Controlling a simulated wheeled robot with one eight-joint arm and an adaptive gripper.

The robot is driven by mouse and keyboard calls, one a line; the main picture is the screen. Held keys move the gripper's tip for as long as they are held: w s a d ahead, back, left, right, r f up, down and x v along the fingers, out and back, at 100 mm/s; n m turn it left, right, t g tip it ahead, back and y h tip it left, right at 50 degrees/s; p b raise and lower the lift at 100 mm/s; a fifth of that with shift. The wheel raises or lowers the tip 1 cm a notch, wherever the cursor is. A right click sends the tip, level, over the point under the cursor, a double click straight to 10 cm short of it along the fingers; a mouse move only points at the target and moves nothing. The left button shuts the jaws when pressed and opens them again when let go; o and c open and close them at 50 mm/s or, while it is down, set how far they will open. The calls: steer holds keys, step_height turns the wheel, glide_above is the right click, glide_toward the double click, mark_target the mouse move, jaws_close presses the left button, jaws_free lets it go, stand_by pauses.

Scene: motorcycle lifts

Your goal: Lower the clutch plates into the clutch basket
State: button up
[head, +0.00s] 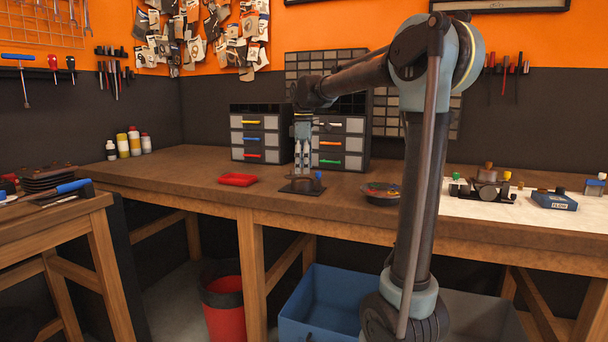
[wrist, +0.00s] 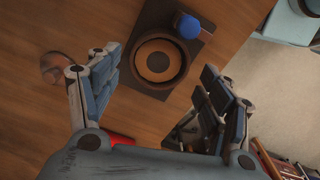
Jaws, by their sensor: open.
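The clutch basket is a round dark cup (wrist: 180,74) on a dark rectangular base plate (wrist: 196,28) with a blue knob (wrist: 187,26) at one corner. Inside its rim lies a tan ring with a dark centre (wrist: 155,77), which looks like the clutch plates; how deep it sits I cannot tell. In the head view the base plate (head: 300,189) is on the workbench, under my gripper (head: 302,174). In the wrist view my gripper (wrist: 160,65) is open, its fingers apart on either side of the basket with nothing between them.
A red tray (head: 238,180) lies left of the basket and a dark round dish (head: 381,191) right of it. Drawer cabinets (head: 254,137) stand close behind. A blue bin (head: 321,300) is under the bench.

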step_height(320, 180, up, 9)
steer(key=shift+r, duration=0.15)
stand_by(0.4)
